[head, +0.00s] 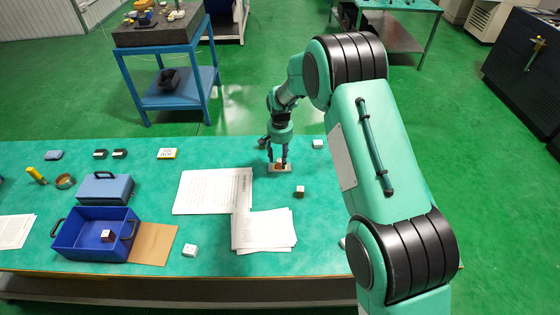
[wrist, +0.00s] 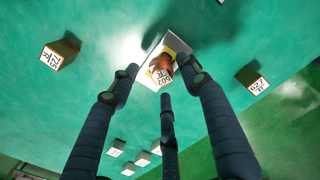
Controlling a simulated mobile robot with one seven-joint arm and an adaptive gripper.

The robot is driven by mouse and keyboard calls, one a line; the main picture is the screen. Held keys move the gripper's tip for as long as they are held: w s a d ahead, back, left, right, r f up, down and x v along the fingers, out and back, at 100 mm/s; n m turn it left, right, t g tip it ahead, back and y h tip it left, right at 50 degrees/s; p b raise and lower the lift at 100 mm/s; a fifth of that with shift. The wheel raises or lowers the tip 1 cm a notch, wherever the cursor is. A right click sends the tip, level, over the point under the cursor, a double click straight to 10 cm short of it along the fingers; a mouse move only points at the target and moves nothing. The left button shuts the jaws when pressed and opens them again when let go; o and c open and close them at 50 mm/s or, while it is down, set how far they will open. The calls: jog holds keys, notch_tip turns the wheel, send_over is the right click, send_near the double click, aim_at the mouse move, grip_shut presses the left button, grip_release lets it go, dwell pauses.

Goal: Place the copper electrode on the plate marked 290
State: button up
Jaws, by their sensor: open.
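The copper electrode (wrist: 158,62) shows as a small orange-brown piece between my fingers. A white printed label is at its near side; I cannot read its number surely. It appears to rest on a small pale plate (wrist: 178,43); in the head view the plate (head: 286,170) lies on the green table under my gripper (head: 278,160). My gripper (wrist: 163,82) is open, pointing down, with its fingers around the electrode and apart from it. The fingers partly hide the electrode in the head view. I cannot make out a 290 mark.
A dark cube with a pale label (head: 299,191) stands near, to the right. Paper sheets (head: 215,190) lie to the left. A blue open box (head: 75,240) holds another small cube (head: 107,236). A white-labelled block (head: 190,250) stands at the front. Two labelled blocks flank my fingers in the wrist view.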

notch_tip(320, 180, up, 10)
jog(key=p, duration=0.1)
jog(key=shift+f+p, duration=0.15)
jog(key=shift+p, duration=0.25)
dwell(0.6)
notch_tip(320, 180, up, 17)
jog(key=t, duration=0.1)
send_over(280, 161)
jog(key=s+d, duration=0.6)
jog(key=s, duration=0.2)
jog(key=s+d+r+t, duration=0.2)
jog(key=s+d+r, duration=0.4)
jog(key=s+r, duration=0.5)
jog(key=s+d+r+n+t, duration=0.1)
jog(key=s+d+r, duration=0.1)
jog(key=s, duration=1.3)
jog(key=s+d+r+t, duration=0.1)
jog(key=s+d, duration=0.4)
jog(key=s, duration=0.9)
jog(key=shift+s+d+r+n+t, duration=0.15)
jog(key=shift+s+r+n+t, duration=0.2)
jog(key=shift+r, duration=0.25)
